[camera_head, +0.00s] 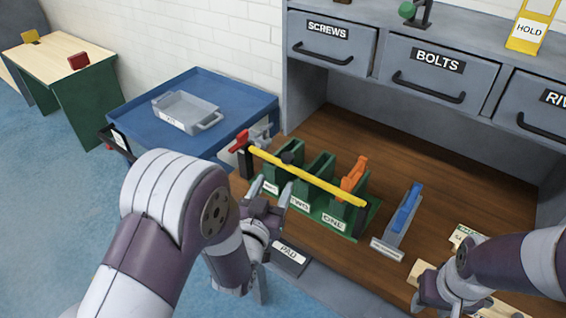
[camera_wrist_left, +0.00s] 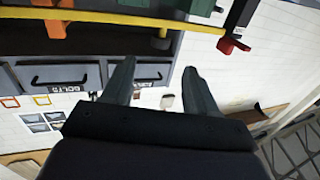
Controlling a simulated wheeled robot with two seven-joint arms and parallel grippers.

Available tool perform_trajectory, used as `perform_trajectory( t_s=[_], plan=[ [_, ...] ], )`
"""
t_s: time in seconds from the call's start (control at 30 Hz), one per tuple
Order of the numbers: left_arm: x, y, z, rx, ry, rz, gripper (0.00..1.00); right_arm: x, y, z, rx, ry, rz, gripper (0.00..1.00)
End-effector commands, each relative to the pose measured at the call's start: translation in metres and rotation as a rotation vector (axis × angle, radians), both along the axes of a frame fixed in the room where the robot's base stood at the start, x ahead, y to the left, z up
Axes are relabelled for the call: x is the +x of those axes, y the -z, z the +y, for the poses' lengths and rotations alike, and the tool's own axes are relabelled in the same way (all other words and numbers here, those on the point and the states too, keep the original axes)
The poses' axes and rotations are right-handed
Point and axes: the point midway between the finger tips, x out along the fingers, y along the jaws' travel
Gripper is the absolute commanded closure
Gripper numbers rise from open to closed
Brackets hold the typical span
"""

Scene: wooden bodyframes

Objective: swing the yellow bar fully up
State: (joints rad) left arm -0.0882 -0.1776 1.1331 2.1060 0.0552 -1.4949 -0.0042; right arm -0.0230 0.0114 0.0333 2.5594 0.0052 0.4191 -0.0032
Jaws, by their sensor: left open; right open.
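In the left wrist view the bar (camera_wrist_left: 115,18) crosses the top of the picture, beyond the fingers. My left gripper (camera_head: 272,198) is open and empty, just in front of the bar's left half and apart from it; its fingers (camera_wrist_left: 160,85) are spread. My right gripper (camera_head: 447,297) is at the lower right, over the bench.
An orange-handled item (camera_head: 353,178) stands in the rack. A blue-topped grey holder (camera_head: 402,220) is to its right. A PAD plate (camera_head: 290,257) is near the front edge. Labelled drawers (camera_head: 425,72) are behind. A blue cart (camera_head: 150,128) with a grey tray (camera_head: 187,108) stands left.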

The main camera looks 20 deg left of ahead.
Motion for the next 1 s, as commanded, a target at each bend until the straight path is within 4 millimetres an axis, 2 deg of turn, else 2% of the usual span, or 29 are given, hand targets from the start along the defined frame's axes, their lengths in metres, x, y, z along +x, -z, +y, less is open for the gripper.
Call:
perform_trajectory(
  t_s=[0.2,0.4,0.6,0.87,0.9,0.97,1.0],
  plan=[
    [0.055,0.0,-0.002,0.0,0.0,0.001,0.42,0.0,-0.004,0.0,0.0,0.0,0.0,0.57],
    [0.094,0.001,-0.003,0.0,0.001,0.003,0.42,0.0,-0.006,0.0,0.0,0.0,0.0,0.57],
    [0.111,0.001,-0.004,0.0,0.001,0.004,0.42,0.0,-0.007,0.0,0.0,0.0,0.0,0.57],
    [0.113,0.001,-0.004,0.0,0.0,0.004,0.42,0.0,-0.007,0.0,0.0,0.0,0.0,0.57],
    [0.113,0.001,-0.004,0.0,0.0,0.004,0.49,0.0,-0.007,0.0,0.0,0.0,0.0,0.57],
    [0.113,0.001,-0.004,0.0,0.0,0.004,0.68,0.0,-0.007,0.0,0.0,0.0,0.0,0.57],
    [0.113,0.001,-0.004,0.0,0.0,0.004,0.81,0.0,-0.007,0.0,0.0,0.0,0.0,0.57]
  ],
)
